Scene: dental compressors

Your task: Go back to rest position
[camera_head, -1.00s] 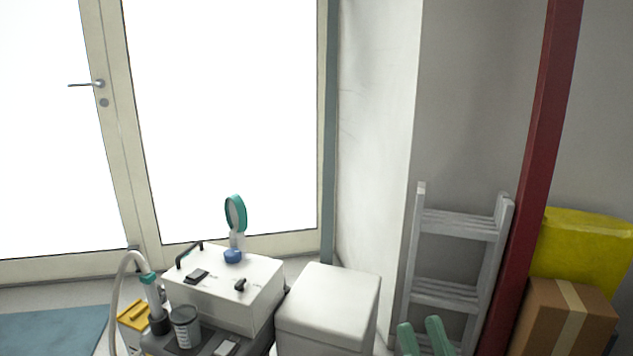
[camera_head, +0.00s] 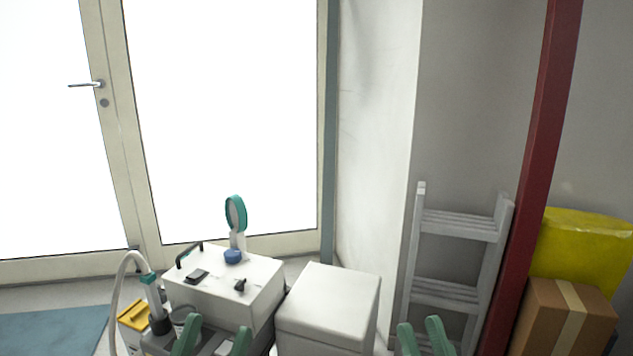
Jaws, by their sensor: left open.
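My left gripper (camera_head: 213,341) shows at the bottom of the head view. Its two green fingers are spread apart with nothing seen between them, in front of the grey cart top by the white box-shaped unit (camera_head: 235,295). My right gripper (camera_head: 421,338) is at the bottom, right of the centre. Its two green fingers stand apart and look empty, in front of the grey ladder. Only the fingers of both grippers show; the arms are out of the frame.
A white cabinet (camera_head: 327,306) stands between the grippers. A ladder (camera_head: 457,293), a red post (camera_head: 541,150), a cardboard box (camera_head: 562,318) and a yellow bag (camera_head: 583,255) are at the right. A hose (camera_head: 117,290) and a yellow-lidded container (camera_head: 134,316) are at the left.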

